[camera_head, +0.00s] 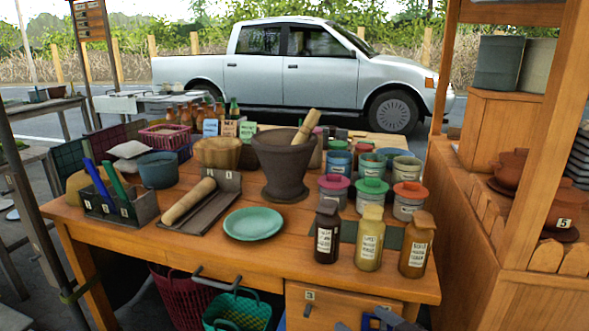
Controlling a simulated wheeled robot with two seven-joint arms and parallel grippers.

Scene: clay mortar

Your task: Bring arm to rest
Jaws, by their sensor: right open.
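My right gripper (385,320) shows only in part at the bottom edge, low in front of the wooden table (120,215). It is open, below the tabletop and apart from the things on it. My left gripper is not clearly seen. The dark clay mortar (284,165) stands upright at the middle of the table. A wooden pestle (307,126) leans in it, its upper end above the rim to the right. The inside of the mortar is mostly hidden.
A green plate (253,224), a rolling pin (189,201) on a grey tray and three labelled bottles (369,240) stand near the front edge. Several lidded jars (371,194) fill the right side. Baskets (236,312) and a drawer (340,305) are below. A wooden stall (510,230) stands right.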

